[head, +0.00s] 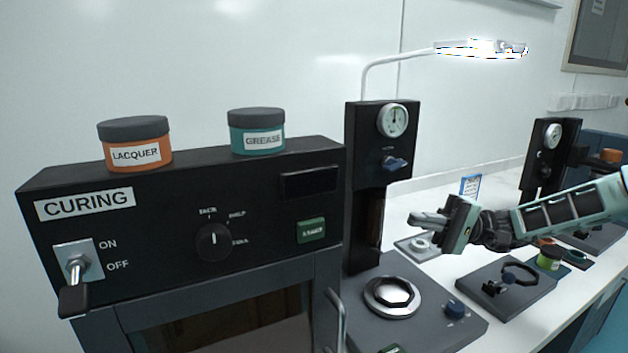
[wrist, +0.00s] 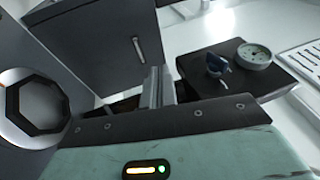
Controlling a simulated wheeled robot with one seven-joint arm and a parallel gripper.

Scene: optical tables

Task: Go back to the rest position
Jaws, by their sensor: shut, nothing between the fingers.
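My gripper (head: 428,220) is at the right of the head view, its arm reaching in from the right edge. Its fingers are together and point left, with nothing between them. It is in the air above the bench, to the right of a black column (head: 365,215) with a gauge. In the wrist view the shut fingers (wrist: 157,88) show at the middle, above the teal gripper body.
A black CURING oven (head: 180,305) with a switch and dial stands at left, bearing a LACQUER jar (head: 135,145) and a GREASE jar (head: 257,132).

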